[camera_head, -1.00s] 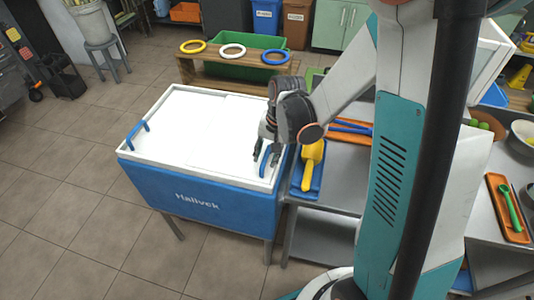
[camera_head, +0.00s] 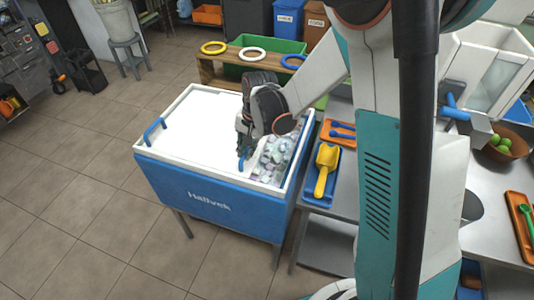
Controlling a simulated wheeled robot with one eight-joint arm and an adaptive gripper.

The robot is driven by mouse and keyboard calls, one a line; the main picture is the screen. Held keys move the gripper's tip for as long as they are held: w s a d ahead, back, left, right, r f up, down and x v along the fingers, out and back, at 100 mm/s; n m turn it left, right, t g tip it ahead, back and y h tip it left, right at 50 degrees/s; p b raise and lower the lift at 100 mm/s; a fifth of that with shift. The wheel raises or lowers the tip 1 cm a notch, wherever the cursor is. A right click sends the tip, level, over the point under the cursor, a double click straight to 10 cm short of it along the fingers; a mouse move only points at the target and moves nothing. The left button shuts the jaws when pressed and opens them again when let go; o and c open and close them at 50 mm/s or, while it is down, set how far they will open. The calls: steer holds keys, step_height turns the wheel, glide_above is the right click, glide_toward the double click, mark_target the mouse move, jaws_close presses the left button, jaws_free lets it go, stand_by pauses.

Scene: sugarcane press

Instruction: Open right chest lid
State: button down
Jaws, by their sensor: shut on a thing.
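The blue and white chest (camera_head: 215,200) stands left of centre. Its white sliding lids (camera_head: 195,125) cover the left and middle. The right part of the top is open, and pale, ice-like pieces (camera_head: 272,160) show inside. My gripper (camera_head: 243,156) is over the middle of the chest, shut on the right lid's blue handle (camera_head: 241,164), which it partly hides. The left lid's blue handle (camera_head: 155,130) is at the left edge. My arm hides part of the chest's far right corner.
A metal table right of the chest holds a blue tray (camera_head: 313,196) with a yellow scoop (camera_head: 326,168). A wooden stand with coloured rings (camera_head: 249,53) is behind the chest. The tiled floor (camera_head: 70,200) at left is clear.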

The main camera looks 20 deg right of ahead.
steer(key=w+a, duration=0.1)
steer(key=a, duration=0.1)
steer(key=w+a, duration=0.2)
steer(key=shift+a, duration=0.15)
steer(key=c, duration=1.6)
jaws_free()
step_height(320, 180, up, 12)
steer(key=s+d, duration=0.1)
steer(key=d, duration=0.1)
steer(key=shift+s, duration=0.15)
